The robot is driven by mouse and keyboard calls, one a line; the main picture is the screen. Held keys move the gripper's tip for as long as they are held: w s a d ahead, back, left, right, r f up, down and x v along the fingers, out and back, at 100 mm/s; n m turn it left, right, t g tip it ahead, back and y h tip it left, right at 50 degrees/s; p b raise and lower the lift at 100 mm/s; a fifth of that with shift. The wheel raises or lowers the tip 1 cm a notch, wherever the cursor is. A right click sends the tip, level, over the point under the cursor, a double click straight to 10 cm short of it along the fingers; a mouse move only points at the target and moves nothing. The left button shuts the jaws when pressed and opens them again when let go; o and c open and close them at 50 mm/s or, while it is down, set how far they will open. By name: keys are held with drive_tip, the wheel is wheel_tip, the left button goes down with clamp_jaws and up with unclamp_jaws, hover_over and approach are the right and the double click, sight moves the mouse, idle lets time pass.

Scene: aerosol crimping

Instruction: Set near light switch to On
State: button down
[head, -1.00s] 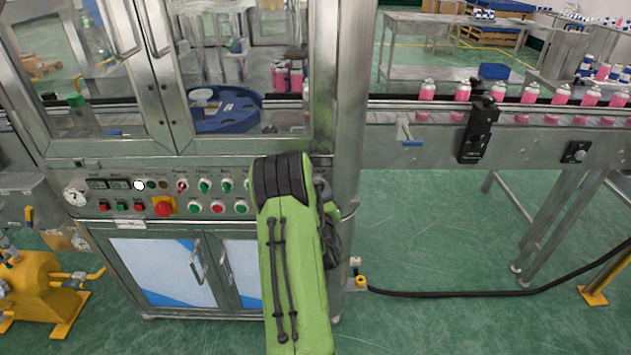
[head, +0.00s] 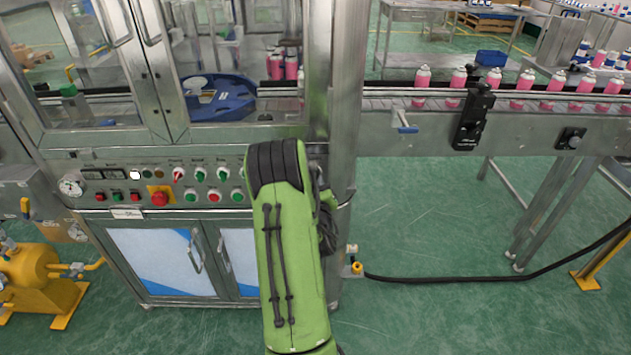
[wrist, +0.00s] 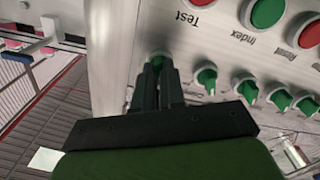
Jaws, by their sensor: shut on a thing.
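In the wrist view, which shows the panel upside down, my gripper (wrist: 160,75) has its two dark fingers closed around a green rotary switch (wrist: 160,58) near the edge of the control panel. Only a small part of that switch shows between the fingers, so its pointer and label cannot be read. Other green switches (wrist: 206,78) stand in a row to the right of the fingers. In the head view, my green arm hides the gripper and the right end of the control panel (head: 110,190).
Green and red round buttons (wrist: 268,12) labelled Test, Index and Reset sit near the gripped switch. A red emergency button (head: 159,197) is on the panel's left half. A conveyor (head: 400,103) with pink cans runs right of the machine. A black cable (head: 450,282) lies on the floor.

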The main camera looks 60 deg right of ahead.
drive_tip(key=m+p, duration=0.2)
drive_tip(key=m, duration=0.9)
drive_tip(key=shift+p, duration=0.3)
idle(0.4)
drive_tip(key=c, duration=1.2)
unclamp_jaws()
